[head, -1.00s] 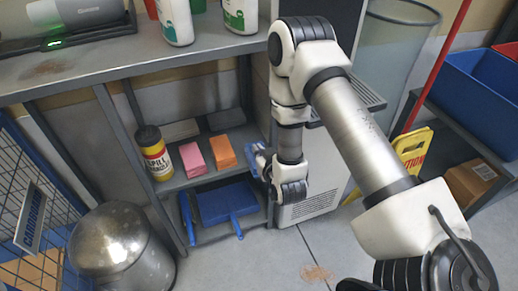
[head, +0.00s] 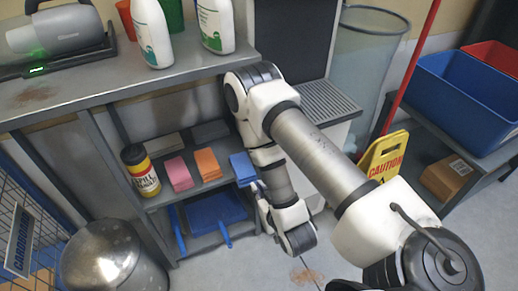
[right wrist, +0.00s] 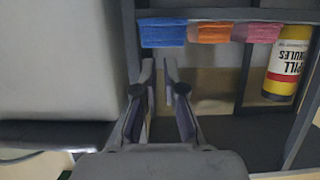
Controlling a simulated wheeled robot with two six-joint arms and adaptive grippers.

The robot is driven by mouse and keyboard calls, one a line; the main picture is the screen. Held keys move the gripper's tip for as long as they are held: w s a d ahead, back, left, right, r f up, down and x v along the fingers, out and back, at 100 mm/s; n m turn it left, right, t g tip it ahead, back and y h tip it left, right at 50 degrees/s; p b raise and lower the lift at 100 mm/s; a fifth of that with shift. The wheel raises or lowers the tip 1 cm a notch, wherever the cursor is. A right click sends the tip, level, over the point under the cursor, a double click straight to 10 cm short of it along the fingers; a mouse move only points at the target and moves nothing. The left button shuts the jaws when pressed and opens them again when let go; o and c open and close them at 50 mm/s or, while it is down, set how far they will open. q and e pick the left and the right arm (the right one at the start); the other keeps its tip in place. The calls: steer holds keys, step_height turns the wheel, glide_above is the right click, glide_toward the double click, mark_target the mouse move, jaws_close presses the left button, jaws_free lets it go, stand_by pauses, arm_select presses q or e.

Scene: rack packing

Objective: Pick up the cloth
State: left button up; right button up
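Three folded cloths lie side by side on the upper shelf under the counter: pink (head: 179,174), orange (head: 208,165) and blue (head: 243,168). They also show in the right wrist view, as blue (right wrist: 163,33), orange (right wrist: 211,33) and pink (right wrist: 258,32). My right gripper (right wrist: 160,82) is open and empty, with a gap between its fingers. It is in front of and below the blue cloth, apart from it. In the head view the right gripper is mostly hidden by my arm. My left gripper is not in view.
A yellow and black spill canister (head: 141,170) stands left of the cloths. A blue dustpan (head: 214,211) is on the lower shelf. A metal bin (head: 108,260) stands at left, a yellow caution sign (head: 382,157) at right. Bottles stand on the counter (head: 110,82).

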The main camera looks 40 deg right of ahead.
mark_target(248, 178)
steer(key=o, duration=1.1)
steer(key=shift+w+a+f+m+h+b, duration=0.3)
steer(key=shift+w+a+f+b, duration=0.3)
steer(key=shift+b, duration=0.65)
steer(key=shift+o, duration=1.1)
steer(key=shift+w+d, duration=0.15)
steer(key=shift+w, duration=0.2)
steer(key=shift+g, duration=0.3)
steer(key=x, duration=0.2)
steer(key=b+x, duration=0.1)
steer(key=x, duration=0.4)
steer(key=shift+d+r+b, duration=0.25)
steer(key=shift+b, duration=0.15)
steer(key=shift+r, duration=0.1)
steer(key=c, duration=1.2)
